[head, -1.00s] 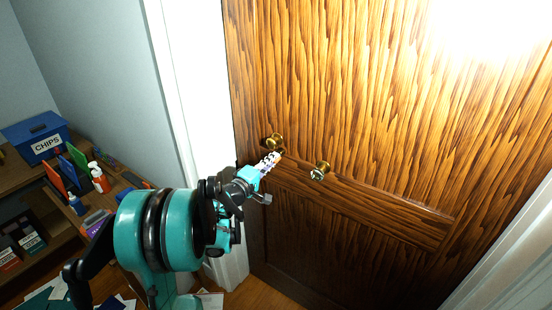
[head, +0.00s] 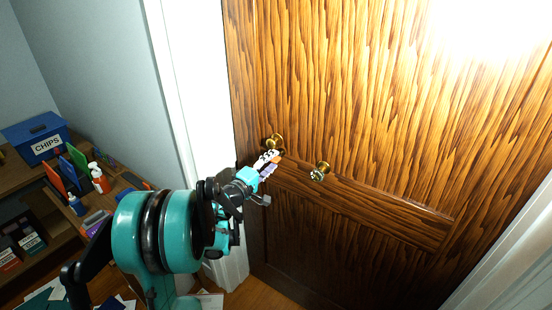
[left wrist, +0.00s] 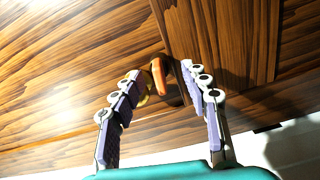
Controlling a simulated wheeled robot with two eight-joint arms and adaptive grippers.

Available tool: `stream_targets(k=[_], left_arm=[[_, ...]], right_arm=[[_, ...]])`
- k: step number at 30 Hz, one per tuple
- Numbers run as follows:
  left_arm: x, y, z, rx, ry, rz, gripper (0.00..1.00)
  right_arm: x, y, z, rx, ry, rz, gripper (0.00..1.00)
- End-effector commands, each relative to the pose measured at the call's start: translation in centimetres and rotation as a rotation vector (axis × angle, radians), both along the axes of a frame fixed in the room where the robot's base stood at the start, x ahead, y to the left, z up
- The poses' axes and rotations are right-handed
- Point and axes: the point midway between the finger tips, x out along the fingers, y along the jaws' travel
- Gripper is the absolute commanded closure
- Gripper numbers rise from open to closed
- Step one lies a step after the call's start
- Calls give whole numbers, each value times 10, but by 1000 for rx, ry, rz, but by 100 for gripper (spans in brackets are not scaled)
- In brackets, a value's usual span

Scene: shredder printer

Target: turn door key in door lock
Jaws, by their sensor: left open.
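The brown wooden door (head: 350,100) fills much of the head view. A brass round fitting (head: 275,140) sits near its left edge, and a second brass fitting (head: 321,169) with a pale end sits to the right. My left gripper (head: 271,162) is just below the first fitting. In the left wrist view its two fingers (left wrist: 168,92) stand apart around an orange-brown piece, probably the door key (left wrist: 158,75). I cannot tell whether they touch it. A bit of brass shows behind one finger. The lock itself is not clear.
A white door frame (head: 185,90) stands left of the door. A wooden desk (head: 32,180) at the far left holds a blue CHIPS box (head: 38,135) and bottles. Papers lie on the floor at the lower left.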

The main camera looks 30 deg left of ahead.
Motion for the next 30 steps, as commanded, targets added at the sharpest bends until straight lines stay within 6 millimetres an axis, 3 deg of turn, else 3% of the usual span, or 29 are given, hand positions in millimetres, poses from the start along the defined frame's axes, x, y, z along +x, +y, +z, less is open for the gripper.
stream_targets(k=[24, 30], left_arm=[[-51, 4, 0, 0, 0, -1, 54], [-55, 4, 0, 0, 0, -1, 54]], right_arm=[[0, 0, -2, 0, 0, 0, 60], [0, 0, -2, 0, 0, 0, 60]])
